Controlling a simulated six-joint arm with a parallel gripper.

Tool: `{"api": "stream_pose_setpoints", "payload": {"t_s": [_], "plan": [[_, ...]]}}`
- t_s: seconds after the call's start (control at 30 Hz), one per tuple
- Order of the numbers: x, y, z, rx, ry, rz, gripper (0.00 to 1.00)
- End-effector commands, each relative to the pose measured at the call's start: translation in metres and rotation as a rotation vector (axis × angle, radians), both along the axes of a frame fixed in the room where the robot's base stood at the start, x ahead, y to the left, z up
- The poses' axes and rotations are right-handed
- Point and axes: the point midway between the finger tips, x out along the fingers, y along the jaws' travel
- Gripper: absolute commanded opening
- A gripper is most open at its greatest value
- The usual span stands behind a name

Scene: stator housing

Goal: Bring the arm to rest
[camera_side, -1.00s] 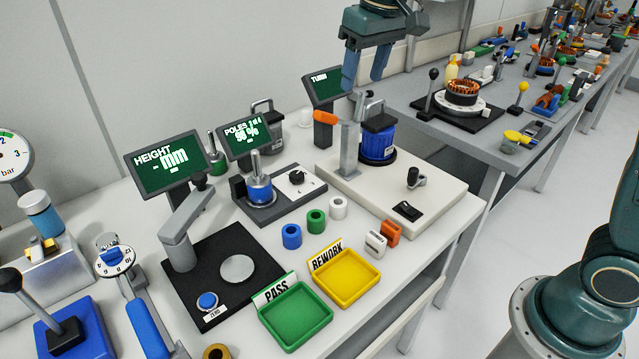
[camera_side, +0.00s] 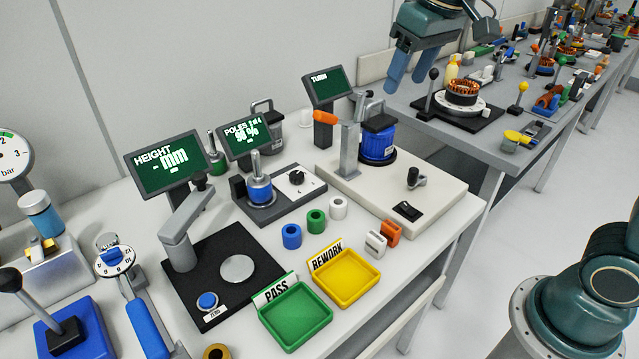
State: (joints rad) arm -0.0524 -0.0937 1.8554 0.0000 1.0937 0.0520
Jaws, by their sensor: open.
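My gripper (camera_side: 408,76) is at the top, right of centre in the side view. Its two blue fingers point down and slightly left, parted, with nothing between them. It hangs in the air above and behind the blue stator housing (camera_side: 377,146), apart from the things around it as far as the view shows. The blue housing sits on the cream fixture plate (camera_side: 440,193) beside a grey post with an orange handle (camera_side: 326,118).
The green PASS tray (camera_side: 296,317) and yellow REWORK tray (camera_side: 347,278) look empty. The HEIGHT screen (camera_side: 164,161), POLES screen (camera_side: 246,138) and TURN screen (camera_side: 326,86) stand at the back. Blue, green and white rings (camera_side: 316,221) lie mid-table. A second bench holds a copper-wound stator (camera_side: 462,92).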

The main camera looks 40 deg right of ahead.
Motion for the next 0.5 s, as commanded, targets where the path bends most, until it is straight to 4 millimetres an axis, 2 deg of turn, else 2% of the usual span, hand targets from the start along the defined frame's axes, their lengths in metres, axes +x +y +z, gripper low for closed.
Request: {"api": "stream_pose_setpoints", "payload": {"t_s": [0.03, 0.27, 0.5], "plan": [[-0.013, -0.002, 0.001, 0.0, -0.014, -0.001, 0.56], [-0.066, -0.009, -0.003, -0.001, -0.069, -0.003, 0.56], [-0.118, -0.014, -0.019, -0.006, -0.125, -0.003, 0.56]]}}
